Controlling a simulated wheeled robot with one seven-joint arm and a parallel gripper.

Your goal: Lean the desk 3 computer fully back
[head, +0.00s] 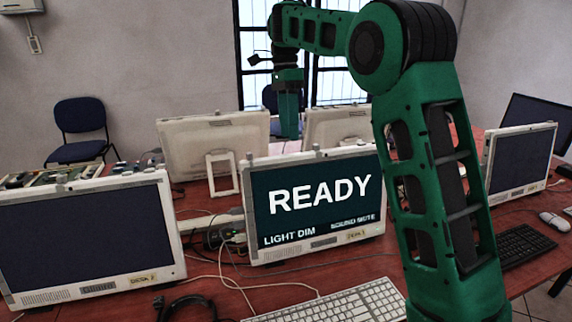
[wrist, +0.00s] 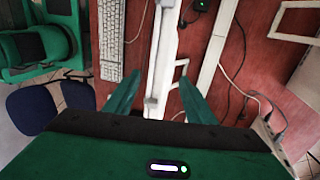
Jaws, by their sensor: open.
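A white all-in-one computer (head: 315,205) stands in the middle of the head view. Its lit screen reads READY, LIGHT DIM and SOUND MUTE; the label on its lower frame is too small to read surely as desk 3. The screen looks close to upright. My gripper (head: 289,132) hangs pointing down above its top edge. In the wrist view the open fingers (wrist: 159,78) lie on either side of the computer's thin top edge (wrist: 163,50), with the keyboard on one side and the rear stand (wrist: 181,72) on the other. I cannot tell whether they touch it.
A dark-screened computer (head: 85,240) stands at left, another (head: 518,160) at right. Two more face away behind (head: 213,145) (head: 335,122). A white keyboard (head: 345,302) lies in front. Loose cables (head: 240,285) cross the red table (head: 200,265). My arm covers the table right of centre.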

